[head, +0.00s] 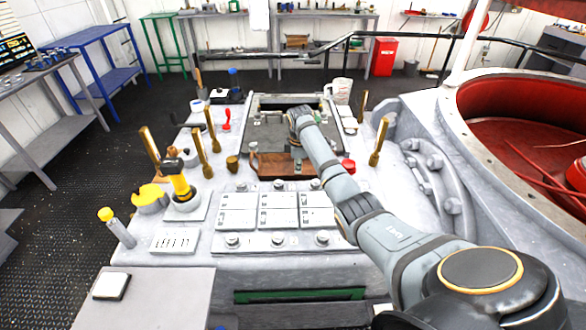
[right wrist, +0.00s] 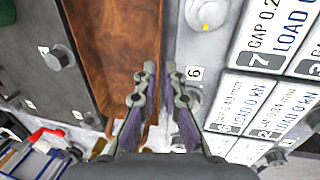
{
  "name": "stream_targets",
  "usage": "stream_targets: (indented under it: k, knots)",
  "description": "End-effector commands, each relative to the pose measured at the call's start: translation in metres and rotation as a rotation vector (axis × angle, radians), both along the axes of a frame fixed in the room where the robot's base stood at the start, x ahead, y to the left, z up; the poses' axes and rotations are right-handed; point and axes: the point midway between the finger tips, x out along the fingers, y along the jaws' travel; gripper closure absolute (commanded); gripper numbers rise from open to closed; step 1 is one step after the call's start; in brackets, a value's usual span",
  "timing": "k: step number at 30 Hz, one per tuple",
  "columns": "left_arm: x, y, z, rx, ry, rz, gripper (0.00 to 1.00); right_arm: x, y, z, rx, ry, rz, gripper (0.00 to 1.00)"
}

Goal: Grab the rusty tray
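The rusty tray (head: 279,168) is a brown, shallow piece at the near edge of the dark recessed plate, in the middle of the console. It fills the upper middle of the right wrist view (right wrist: 115,45). My right gripper (right wrist: 159,70) reaches down over the tray's edge beside the labelled panel. Its fingertips are close together, one on each side of the tray's rim, and look closed on it. In the head view my own arm and wrist hide much of this gripper (head: 298,152). My left gripper does not show.
Upright brass levers (head: 380,142) stand on both sides of the recess. A red knob (head: 348,166) is close to the tray's right end. Labelled panels (head: 278,208) lie just in front of the tray.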

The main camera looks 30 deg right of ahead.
Motion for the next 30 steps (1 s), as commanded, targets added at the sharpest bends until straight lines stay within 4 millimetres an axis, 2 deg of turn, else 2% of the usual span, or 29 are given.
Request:
stream_targets:
  k: [6,9,15,18,30]
  knots:
    - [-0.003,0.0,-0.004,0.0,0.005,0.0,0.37,0.007,-0.003,-0.037,0.002,0.002,0.001,0.92]
    - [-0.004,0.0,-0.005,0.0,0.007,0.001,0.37,0.008,-0.004,-0.045,0.001,0.002,0.001,0.92]
    - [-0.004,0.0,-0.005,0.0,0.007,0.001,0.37,0.009,-0.005,-0.046,0.0,0.001,0.001,0.92]
    - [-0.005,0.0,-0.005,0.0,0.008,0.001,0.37,0.009,-0.005,-0.046,0.0,0.001,0.001,1.0]
    - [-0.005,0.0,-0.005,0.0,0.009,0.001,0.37,0.009,-0.005,-0.045,0.0,-0.002,0.001,1.0]
